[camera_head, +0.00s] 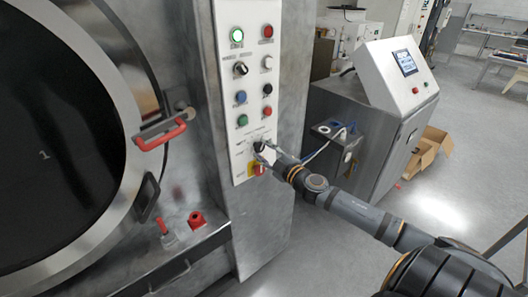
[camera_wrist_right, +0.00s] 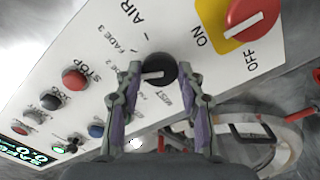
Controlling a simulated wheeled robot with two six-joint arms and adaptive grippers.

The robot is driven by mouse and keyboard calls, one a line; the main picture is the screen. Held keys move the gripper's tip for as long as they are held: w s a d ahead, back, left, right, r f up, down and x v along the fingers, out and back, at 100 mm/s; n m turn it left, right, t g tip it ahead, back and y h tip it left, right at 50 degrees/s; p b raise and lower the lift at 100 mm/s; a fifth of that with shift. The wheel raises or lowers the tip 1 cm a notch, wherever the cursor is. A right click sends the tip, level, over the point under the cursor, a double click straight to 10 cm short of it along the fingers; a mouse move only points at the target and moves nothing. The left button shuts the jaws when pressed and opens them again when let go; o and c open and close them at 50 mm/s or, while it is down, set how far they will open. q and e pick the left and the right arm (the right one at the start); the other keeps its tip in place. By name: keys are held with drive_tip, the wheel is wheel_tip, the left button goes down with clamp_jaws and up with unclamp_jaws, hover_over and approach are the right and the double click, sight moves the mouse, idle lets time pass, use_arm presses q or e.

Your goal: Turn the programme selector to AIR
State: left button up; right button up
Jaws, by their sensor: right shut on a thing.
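The programme selector (camera_wrist_right: 158,69) is a round black knob with a white pointer line on the white control panel. In the wrist view the pointer lies towards the left, below the AIR and FADE 3 labels and above MIST; which mark it meets is hard to tell. My right gripper (camera_wrist_right: 160,85) is shut on the knob, one finger on each side. In the head view my right gripper (camera_head: 264,151) reaches the lower part of the panel (camera_head: 240,95) and mostly covers the selector. My left gripper is not in view.
A red rotary switch on a yellow plate (camera_head: 256,169), marked ON and OFF, sits just below the selector. Several buttons and lamps line the panel above. A large round door with a red handle (camera_head: 160,134) is at left. A steel console (camera_head: 352,110) stands at right.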

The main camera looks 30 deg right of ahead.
drive_tip(key=m, duration=1)
drive_tip(key=shift+m, duration=2.3)
drive_tip(key=o, duration=1.2)
drive_tip(key=shift+c, duration=0.2)
